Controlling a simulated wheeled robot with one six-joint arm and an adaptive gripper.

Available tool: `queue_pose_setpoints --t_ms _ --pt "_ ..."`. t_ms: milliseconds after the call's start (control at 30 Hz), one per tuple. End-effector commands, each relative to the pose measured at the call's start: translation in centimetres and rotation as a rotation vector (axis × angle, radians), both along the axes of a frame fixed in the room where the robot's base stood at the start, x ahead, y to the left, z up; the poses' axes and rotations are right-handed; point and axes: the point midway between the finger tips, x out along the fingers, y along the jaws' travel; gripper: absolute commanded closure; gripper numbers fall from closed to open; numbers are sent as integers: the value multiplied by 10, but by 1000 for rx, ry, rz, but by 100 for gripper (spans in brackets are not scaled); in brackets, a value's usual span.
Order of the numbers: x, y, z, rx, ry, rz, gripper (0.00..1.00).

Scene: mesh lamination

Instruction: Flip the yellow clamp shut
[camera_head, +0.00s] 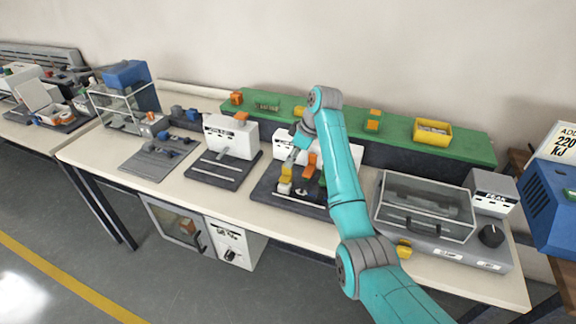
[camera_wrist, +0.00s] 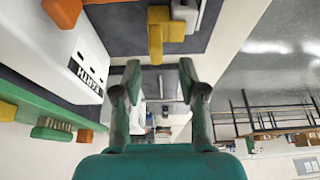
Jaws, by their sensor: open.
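The yellow clamp (camera_head: 286,173) stands on the dark base plate (camera_head: 262,190) at the middle of the bench, at the front left of a white box. In the wrist view the yellow clamp (camera_wrist: 156,40) shows as a T-shaped piece at the top middle, beyond my fingertips. My gripper (camera_wrist: 160,78) is open and empty, its two fingers apart with a gap between them and the clamp. In the head view my gripper (camera_head: 293,154) is just above the clamp, partly hidden by my wrist.
An orange clamp (camera_head: 309,168) stands right of the yellow one. The white box (camera_wrist: 80,62) is close on the left in the wrist view. A green shelf (camera_head: 460,148) runs behind. A clear-lidded machine (camera_head: 425,210) stands right, and another dark plate (camera_head: 215,175) left.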

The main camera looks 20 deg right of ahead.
Motion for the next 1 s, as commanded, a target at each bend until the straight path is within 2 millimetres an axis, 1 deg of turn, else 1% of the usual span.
queue_pose_setpoints --t_ms 33,200,300,400,567,1000 --pt "-2 -4 10 0 -4 0 58" --pt "-9 -13 37 0 0 -1 58" --pt "-12 -17 49 0 0 -1 58" --pt "-14 -19 56 0 2 -1 58" --pt "-16 -20 60 0 2 -1 58" --pt "-16 -20 60 0 2 0 58"
